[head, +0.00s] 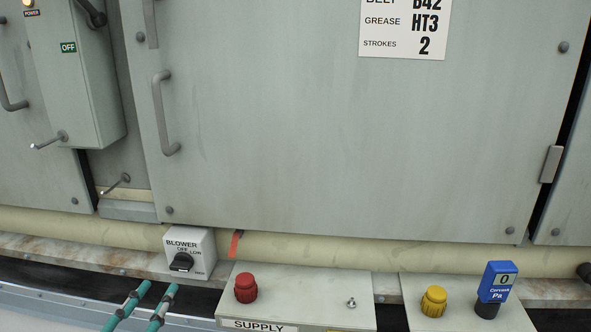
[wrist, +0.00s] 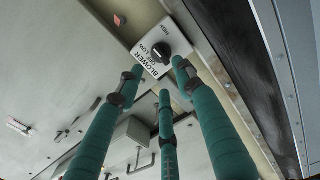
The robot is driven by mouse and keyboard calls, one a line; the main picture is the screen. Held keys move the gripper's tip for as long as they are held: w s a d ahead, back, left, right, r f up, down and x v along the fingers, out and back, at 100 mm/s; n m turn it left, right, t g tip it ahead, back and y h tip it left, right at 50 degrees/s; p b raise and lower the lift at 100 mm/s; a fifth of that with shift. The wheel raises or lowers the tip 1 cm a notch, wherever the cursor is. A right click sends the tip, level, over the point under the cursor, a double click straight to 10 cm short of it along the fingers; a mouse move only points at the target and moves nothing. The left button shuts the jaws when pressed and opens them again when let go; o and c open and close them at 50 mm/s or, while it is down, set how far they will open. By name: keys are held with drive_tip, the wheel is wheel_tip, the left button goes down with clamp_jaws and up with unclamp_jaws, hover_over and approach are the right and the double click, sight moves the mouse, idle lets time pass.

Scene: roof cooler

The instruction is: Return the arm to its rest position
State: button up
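My gripper (head: 158,288) shows at the lower left of the head view as green fingers, just left of and below the blower switch box (head: 206,246). In the wrist view my gripper (wrist: 160,76) has three green fingers, their tips spread apart with nothing between them. The fingers point toward the blower switch box (wrist: 150,60) and its black knob (wrist: 153,52). The knob also shows in the head view (head: 181,262), clear of the fingertips. The rest of my arm is out of view.
A large grey door panel (head: 340,140) with handles fills the back. A supply box with a red cap (head: 246,288) stands right of my gripper. A beige pipe (head: 330,249) runs behind.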

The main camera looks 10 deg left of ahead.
sight(177, 269)
drive_tip(key=w, duration=0.7)
drive_tip(key=shift+w+a, duration=0.2)
drive_tip(key=shift+a, duration=0.05)
drive_tip(key=shift+w+a+r+n+p, duration=0.1)
drive_tip(key=shift+r+n+p, duration=0.25)
drive_tip(key=shift+p, duration=0.35)
drive_tip(key=shift+f+n+p, duration=0.2)
drive_tip(key=shift+n+p, duration=0.35)
drive_tip(key=shift+n, duration=0.2)
drive_tip(key=shift+f+n, duration=0.2)
drive_tip(key=shift+n, duration=0.1)
